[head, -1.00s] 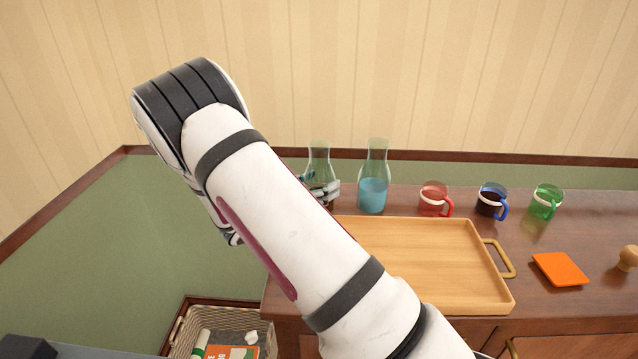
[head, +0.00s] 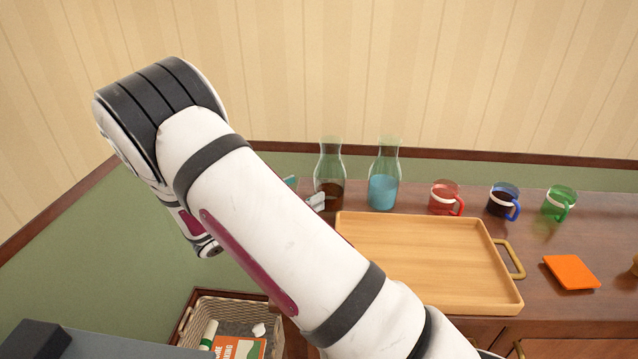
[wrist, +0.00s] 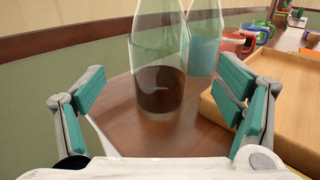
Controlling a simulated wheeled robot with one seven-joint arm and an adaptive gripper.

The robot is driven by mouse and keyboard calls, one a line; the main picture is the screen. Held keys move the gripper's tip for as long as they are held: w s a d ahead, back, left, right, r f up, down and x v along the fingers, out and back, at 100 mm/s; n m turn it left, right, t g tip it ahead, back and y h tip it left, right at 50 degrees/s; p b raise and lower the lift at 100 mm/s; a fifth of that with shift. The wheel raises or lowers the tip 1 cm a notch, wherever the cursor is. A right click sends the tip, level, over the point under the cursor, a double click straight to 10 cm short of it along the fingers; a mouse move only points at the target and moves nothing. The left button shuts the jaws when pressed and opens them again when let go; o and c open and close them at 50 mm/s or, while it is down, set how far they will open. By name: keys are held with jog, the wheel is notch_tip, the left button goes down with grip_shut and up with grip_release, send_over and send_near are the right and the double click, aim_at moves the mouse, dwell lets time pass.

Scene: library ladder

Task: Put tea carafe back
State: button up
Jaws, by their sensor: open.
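The tea carafe, a clear glass bottle with dark brown liquid (head: 330,190), stands upright on the sideboard's left end, behind the tray's back left corner. It also shows in the wrist view (wrist: 158,85), ahead of and between my open fingers, with nothing held. My gripper (wrist: 160,110) has its teal pads spread wide; they look apart from the glass. In the head view the gripper (head: 303,192) is mostly hidden behind my arm, just left of the carafe. A second carafe with blue liquid (head: 383,190) stands right of the tea carafe.
A wooden tray (head: 430,292), empty where visible, lies in front of the carafes. Red (head: 443,197), blue (head: 502,200) and green (head: 559,203) mugs stand to the right. An orange square (head: 571,272) lies beyond the tray handle. A basket (head: 200,305) sits lower left.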

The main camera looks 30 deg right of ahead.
jog(key=a, duration=0.3)
jog(key=shift+s, duration=0.3)
jog(key=s+d+r+m+g+y, duration=0.2)
jog(key=s+r+m+g+y, duration=0.15)
jog(key=s+r+m, duration=0.4)
jog(key=s+d+r+m+g+y, duration=0.25)
jog(key=s+r+m+y, duration=0.2)
jog(key=s, duration=0.65)
jog(key=s+a+r+m+t+y, duration=0.1)
jog(key=s+a+m+y, duration=0.3)
jog(key=s, duration=0.5)
jog(key=s+a+r+m+t+y, duration=0.1)
jog(key=s+a+m+t+y, duration=0.2)
jog(key=s, duration=0.6)
jog(key=a+m+y, duration=0.1)
jog(key=a+y, duration=0.1)
jog(key=a, duration=0.1)
jog(key=shift+s+a+t+y, duration=0.25)
jog(key=shift+t+y, duration=0.05)
jog(key=shift+y, duration=0.1)
notch_tip(320, 180, up, 12)
jog(key=t+p, duration=0.2)
jog(key=p, duration=0.8)
jog(key=shift+d, duration=0.2)
